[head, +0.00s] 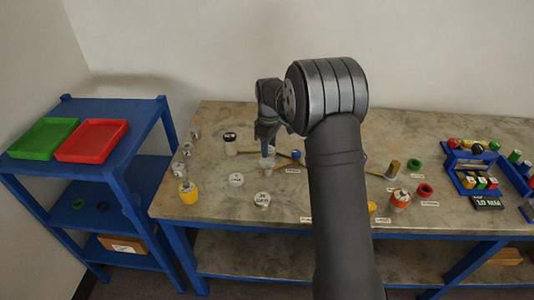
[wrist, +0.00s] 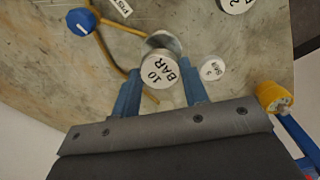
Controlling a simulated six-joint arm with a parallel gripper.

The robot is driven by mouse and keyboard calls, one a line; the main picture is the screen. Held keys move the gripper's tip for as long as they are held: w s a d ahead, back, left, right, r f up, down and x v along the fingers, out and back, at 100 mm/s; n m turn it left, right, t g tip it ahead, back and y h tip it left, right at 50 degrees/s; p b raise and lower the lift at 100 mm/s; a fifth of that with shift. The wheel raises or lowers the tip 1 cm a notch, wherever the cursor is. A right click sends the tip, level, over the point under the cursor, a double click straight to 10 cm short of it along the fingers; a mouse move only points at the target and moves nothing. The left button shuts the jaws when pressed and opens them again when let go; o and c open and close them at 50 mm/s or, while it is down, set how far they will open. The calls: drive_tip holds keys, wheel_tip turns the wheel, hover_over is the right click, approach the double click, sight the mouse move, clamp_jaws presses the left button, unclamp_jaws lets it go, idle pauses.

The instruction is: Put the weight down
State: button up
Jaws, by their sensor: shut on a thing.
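The weight marked 10 BAR (wrist: 158,70) is a pale round disc between the two blue fingers of my gripper (wrist: 160,92) in the wrist view. The fingers are shut on its sides. In the head view my gripper (head: 267,148) points down over the left part of the bench, with the grey weight (head: 267,164) at its tips. A shiny metal rim (wrist: 165,40) shows just beyond the weight in the wrist view. I cannot tell whether the weight's underside touches anything.
Other white-topped weights (head: 262,199) (head: 236,180) stand close by on the stone-topped bench (head: 225,220). A black-topped one (head: 230,143) and a yellow-bodied fitting (head: 188,192) stand further left. The blue shelf (head: 115,107) carries green and red trays (head: 92,141). Blue racks (head: 470,165) are at right.

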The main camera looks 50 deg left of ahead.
drive_tip(key=w+d+r, duration=0.5)
drive_tip(key=d+r, duration=0.1)
drive_tip(key=d, duration=0.4)
drive_tip(key=s+d+f+m, duration=0.2)
drive_tip(key=d, duration=0.6)
drive_tip(key=s+d+f+m, duration=0.2)
drive_tip(key=d+f+m, duration=0.1)
drive_tip(key=d, duration=0.6)
hover_over(294, 205)
wheel_tip(294, 205, down, 7)
drive_tip(key=shift+d+r, duration=0.1)
drive_tip(key=shift+f, duration=2)
drive_tip(key=shift+f, duration=0.2)
drive_tip(key=o, duration=1.1)
